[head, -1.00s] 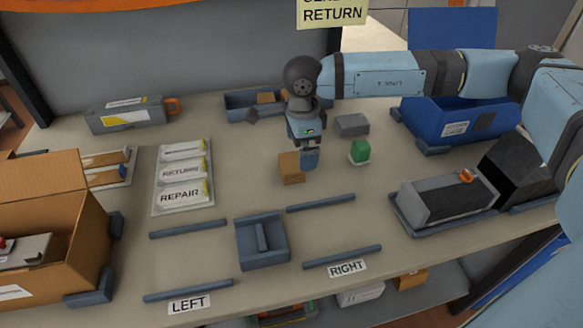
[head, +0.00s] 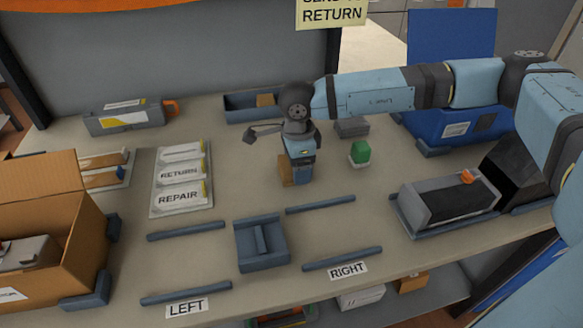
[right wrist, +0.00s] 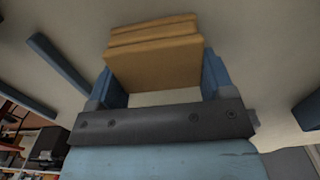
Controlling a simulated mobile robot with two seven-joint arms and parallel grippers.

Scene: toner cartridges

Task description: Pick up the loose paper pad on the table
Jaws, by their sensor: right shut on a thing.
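The loose paper pad (head: 285,170) is a small tan-brown block in the middle of the table in the head view, mostly hidden behind my right gripper (head: 296,180). In the right wrist view the pad (right wrist: 154,52) sits between the two blue fingers of my right gripper (right wrist: 160,80), one finger at each side. The gripper is shut on the pad. The pad appears at table level; I cannot tell whether it touches the table. My left gripper is not in view.
A green-topped block (head: 360,152) and a grey block (head: 351,127) stand right of the gripper. A blue-grey tray (head: 238,113) lies behind; a blue-grey holder (head: 262,254) and rails (head: 320,203) lie in front. A label board (head: 154,200) is left.

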